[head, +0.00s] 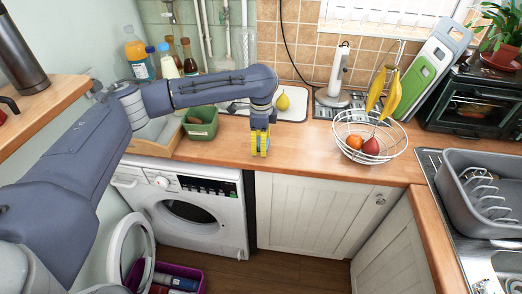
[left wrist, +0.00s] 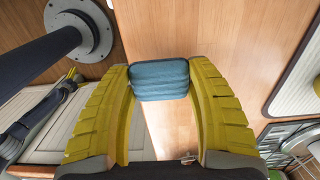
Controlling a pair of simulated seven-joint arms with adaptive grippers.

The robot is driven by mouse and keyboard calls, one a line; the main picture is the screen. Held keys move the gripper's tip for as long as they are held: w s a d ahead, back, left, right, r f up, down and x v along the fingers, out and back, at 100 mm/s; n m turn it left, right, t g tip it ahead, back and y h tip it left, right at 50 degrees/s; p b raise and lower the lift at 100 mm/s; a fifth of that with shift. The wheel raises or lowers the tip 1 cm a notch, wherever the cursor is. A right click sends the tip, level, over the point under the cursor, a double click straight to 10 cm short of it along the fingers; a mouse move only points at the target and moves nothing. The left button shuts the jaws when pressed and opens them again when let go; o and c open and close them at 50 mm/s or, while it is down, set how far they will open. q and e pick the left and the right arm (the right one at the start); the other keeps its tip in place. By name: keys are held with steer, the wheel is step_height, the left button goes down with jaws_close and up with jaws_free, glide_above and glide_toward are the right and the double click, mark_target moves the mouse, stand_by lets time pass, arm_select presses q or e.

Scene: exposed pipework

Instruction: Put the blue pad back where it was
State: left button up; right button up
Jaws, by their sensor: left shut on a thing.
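The blue pad (left wrist: 160,78) is a small, soft-edged block with ridged layers, seen in the left wrist view. My left gripper (head: 260,143) has yellow ribbed fingers and points down at the front edge of the wooden counter, left of the wire bowl. In the left wrist view its fingers (left wrist: 161,84) are shut on the pad, one on each side.
A green container (head: 201,124) stands left of my gripper, and a pear (head: 283,102) lies on a white tray behind it. A wire fruit bowl (head: 368,153) stands to the right. Bottles (head: 137,55) and pipes (head: 226,35) are at the back left. The washing machine door (head: 132,247) hangs open below.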

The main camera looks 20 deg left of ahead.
arm_select(q)
steer(key=shift+f, duration=1.65)
steer(key=shift+f, duration=0.1)
steer(key=o, duration=1.1)
step_height(320, 180, up, 12)
steer(key=shift+r, duration=0.1)
